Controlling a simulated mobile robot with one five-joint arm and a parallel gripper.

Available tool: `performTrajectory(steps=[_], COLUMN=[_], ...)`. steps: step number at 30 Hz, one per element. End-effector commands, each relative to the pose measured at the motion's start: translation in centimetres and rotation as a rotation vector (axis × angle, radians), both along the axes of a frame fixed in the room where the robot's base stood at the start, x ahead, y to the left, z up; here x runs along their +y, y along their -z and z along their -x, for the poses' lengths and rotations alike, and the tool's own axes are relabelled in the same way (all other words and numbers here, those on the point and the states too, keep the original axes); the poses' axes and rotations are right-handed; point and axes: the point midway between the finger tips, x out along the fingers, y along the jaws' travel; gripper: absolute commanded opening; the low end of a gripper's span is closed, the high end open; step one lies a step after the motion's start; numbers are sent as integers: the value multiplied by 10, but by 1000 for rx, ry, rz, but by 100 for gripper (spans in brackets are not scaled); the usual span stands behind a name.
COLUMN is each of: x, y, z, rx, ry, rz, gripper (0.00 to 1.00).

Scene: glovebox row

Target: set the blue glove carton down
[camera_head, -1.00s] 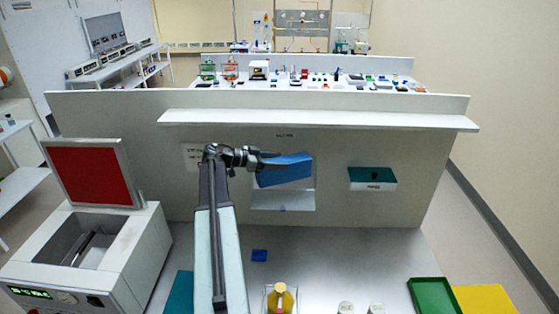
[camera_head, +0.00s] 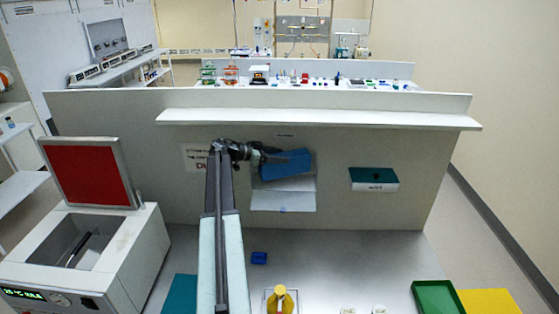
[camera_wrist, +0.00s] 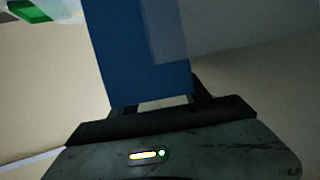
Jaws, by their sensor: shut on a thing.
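The blue glove carton (camera_head: 286,164) is in my gripper (camera_head: 262,158), held in the air in front of the upright back panel and tilted a little. In the wrist view the carton (camera_wrist: 135,50) fills the space between the dark fingers of my gripper (camera_wrist: 152,100), and my gripper is shut on it. The carton hides the upper part of a white holder (camera_head: 283,200) on the panel behind it. I cannot tell whether the carton touches the holder.
A white shelf (camera_head: 320,119) runs along the panel above. A white box with a green top (camera_head: 374,177) is to the right. A red-lidded machine (camera_head: 89,250) stands left.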

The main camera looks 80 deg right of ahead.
Motion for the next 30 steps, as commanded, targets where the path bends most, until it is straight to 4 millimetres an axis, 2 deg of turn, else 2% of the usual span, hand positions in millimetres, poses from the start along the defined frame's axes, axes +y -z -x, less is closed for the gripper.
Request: performTrajectory(steps=[17, 18, 20, 30], x=[0, 0, 0, 0], y=[11, 11, 11, 7], z=[1, 1, 1, 2], rx=[2, 0, 0, 0], ry=[1, 1, 1, 2], rz=[1, 0, 0, 0], gripper=[0, 60, 76, 76])
